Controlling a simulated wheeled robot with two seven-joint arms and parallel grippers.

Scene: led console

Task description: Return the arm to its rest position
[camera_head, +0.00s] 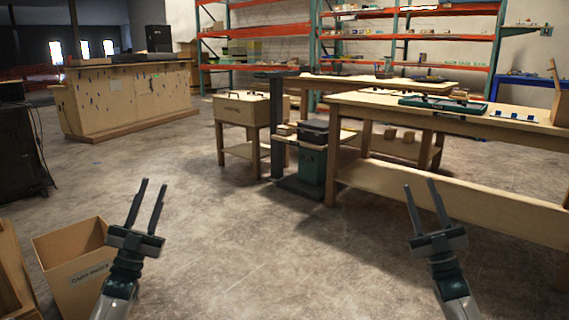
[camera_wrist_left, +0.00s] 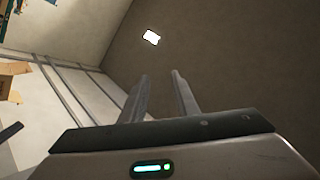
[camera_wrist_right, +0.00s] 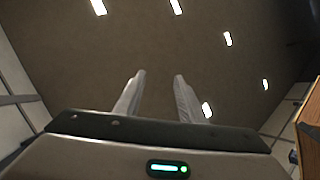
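My left gripper (camera_head: 154,183) is raised at the lower left of the head view, fingers pointing up. Its two fingers are apart with nothing between them, and the left wrist view (camera_wrist_left: 160,74) also shows them apart and empty. My right gripper (camera_head: 419,184) is raised at the lower right of the head view, fingers up. Its fingers are apart and empty, as the right wrist view (camera_wrist_right: 160,74) also shows. Neither gripper touches anything. Both wrist cameras look up toward the ceiling and walls.
A wooden workbench (camera_head: 380,108) at the right carries a dark green panel (camera_head: 442,103) and small blue parts (camera_head: 514,116). A cardboard box (camera_head: 75,245) stands at lower left, beside my left arm. Open concrete floor (camera_head: 270,250) lies between the arms.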

